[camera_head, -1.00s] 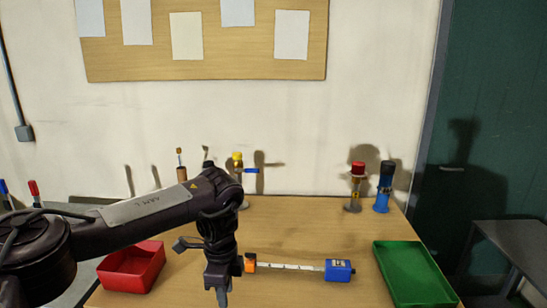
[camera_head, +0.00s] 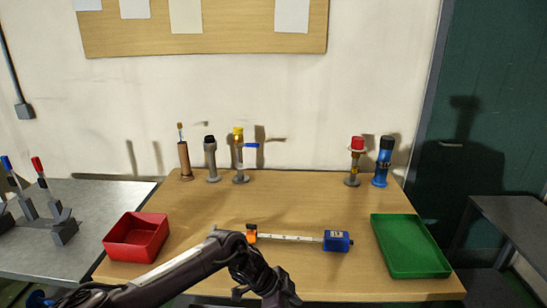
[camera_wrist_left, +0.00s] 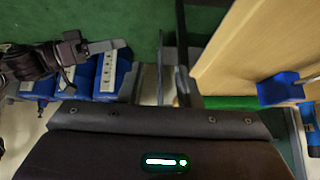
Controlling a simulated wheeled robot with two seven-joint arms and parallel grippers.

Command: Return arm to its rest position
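My left arm comes in from the lower left in the head view, bent low over the table's front edge. Its gripper (camera_head: 281,294) points down at the bottom of the picture, partly cut off, so its opening cannot be made out. Nothing held shows there. The left wrist view is filled low down by a dark panel (camera_wrist_left: 165,155) with a green light; the finger gap is unclear. My right gripper is not seen in the head view.
The wooden table (camera_head: 300,197) holds a red bin (camera_head: 135,237), a green tray (camera_head: 411,246) and a blue tape measure (camera_head: 336,241) with its tape drawn out, close behind my left arm. Several upright tools stand along the back. A grey side table (camera_head: 90,205) is at left.

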